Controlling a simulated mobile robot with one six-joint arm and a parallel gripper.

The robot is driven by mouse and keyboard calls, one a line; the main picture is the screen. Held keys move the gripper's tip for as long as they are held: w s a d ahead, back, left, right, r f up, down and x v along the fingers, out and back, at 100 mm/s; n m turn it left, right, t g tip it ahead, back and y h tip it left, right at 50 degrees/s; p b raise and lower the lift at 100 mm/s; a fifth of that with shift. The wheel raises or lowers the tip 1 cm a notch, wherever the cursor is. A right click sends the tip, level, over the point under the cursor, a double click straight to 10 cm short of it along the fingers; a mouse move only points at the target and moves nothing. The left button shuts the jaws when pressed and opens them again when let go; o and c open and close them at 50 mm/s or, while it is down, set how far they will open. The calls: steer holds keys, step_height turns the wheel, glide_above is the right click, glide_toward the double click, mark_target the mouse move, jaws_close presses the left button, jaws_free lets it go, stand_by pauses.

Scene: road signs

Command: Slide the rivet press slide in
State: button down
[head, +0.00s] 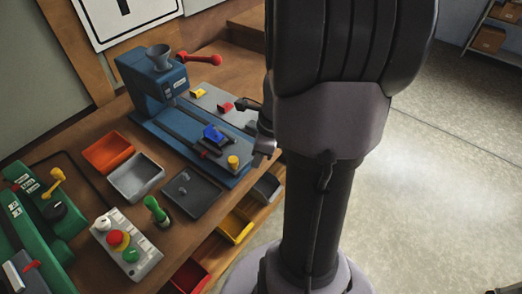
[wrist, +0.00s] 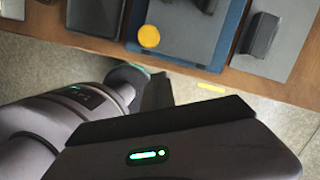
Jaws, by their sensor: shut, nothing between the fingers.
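The blue rivet press (head: 150,88) stands at the back of the bench, with a grey funnel on top and a red-knobbed lever. Its slide (head: 214,133), a bright blue carriage, sits on the dark rails of the long blue base (head: 226,178), near the front end and apart from the press head. My gripper (head: 264,150) is shut and empty beside the base's front right, partly hidden by my arm. The yellow knob (head: 233,161) stands on the base near it; the wrist view also shows this knob (wrist: 149,36). The fingertips are not clear in the wrist view.
Left of the base are an orange tray (head: 108,152), a grey tray (head: 136,178), a dark plate (head: 192,194), a green-handled stamp (head: 156,211) and a button box (head: 126,243). Open drawers (head: 236,228) stick out below the bench edge.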

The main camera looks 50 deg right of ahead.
steer(key=shift+w+a+r, duration=0.1)
steer(key=shift+w+a, duration=0.4)
steer(key=shift+w, duration=0.2)
steer(key=shift+w+a, duration=0.45)
steer(key=shift+w, duration=0.2)
